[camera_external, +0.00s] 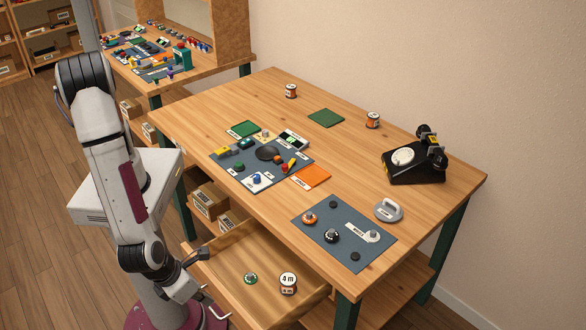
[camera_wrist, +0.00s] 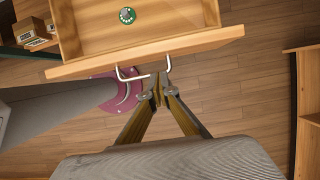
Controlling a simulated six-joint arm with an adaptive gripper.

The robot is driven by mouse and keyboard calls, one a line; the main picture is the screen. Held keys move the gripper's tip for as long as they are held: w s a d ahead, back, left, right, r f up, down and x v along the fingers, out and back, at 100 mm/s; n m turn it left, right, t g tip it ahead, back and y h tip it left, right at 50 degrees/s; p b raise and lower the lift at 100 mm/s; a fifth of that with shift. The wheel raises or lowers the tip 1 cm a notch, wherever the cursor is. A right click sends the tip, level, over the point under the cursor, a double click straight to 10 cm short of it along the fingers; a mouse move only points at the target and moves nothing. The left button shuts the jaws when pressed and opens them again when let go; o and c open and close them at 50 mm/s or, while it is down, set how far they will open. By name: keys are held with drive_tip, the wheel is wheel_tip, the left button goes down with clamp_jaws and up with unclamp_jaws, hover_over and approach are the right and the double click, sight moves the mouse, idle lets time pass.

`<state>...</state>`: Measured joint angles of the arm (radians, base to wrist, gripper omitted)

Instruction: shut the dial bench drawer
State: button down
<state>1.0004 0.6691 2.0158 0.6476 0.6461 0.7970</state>
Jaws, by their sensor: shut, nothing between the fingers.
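The wooden dial bench drawer (camera_external: 222,257) stands pulled out from under the bench top (camera_external: 190,110). Inside it lie a green dial piece (camera_external: 250,278) and a white-topped spool (camera_external: 288,281). The drawer's front panel (camera_wrist: 205,42) crosses the wrist view, with its metal handle (camera_wrist: 127,78) below. My gripper (camera_wrist: 159,88) is shut and empty, its fingertips at the right part of the handle in the picture. I cannot tell whether they touch it. In the external view my gripper (camera_external: 204,254) is near the drawer's front edge.
The bench top carries a black dial phone (camera_external: 412,174), grey-blue mats with parts (camera_external: 345,255), a grey handle-like piece (camera_external: 388,210) and small spools (camera_external: 291,91). Cardboard boxes (camera_external: 209,200) sit on the shelf below. Open floor (camera_external: 40,230) lies left of my arm.

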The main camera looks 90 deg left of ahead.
drive_tip(key=x, duration=0.8)
drive_tip(key=shift+s, duration=0.1)
idle(0.4)
drive_tip(key=w+a, duration=1.6)
drive_tip(key=shift+w+a, duration=0.35)
drive_tip(key=shift+w+a+r, duration=0.1)
drive_tip(key=shift+w+a, duration=0.3)
drive_tip(key=shift+w, duration=0.05)
drive_tip(key=shift+w+a, duration=0.1)
drive_tip(key=shift+r, duration=0.25)
drive_tip(key=shift+d+r, duration=0.15)
drive_tip(key=shift+r, duration=0.3)
drive_tip(key=shift+d+r, duration=0.2)
drive_tip(key=shift+r, duration=0.25)
drive_tip(key=s+v, duration=0.1)
drive_tip(key=v, duration=0.7)
drive_tip(key=shift+d+f, duration=0.2)
drive_tip(key=shift+f, duration=0.05)
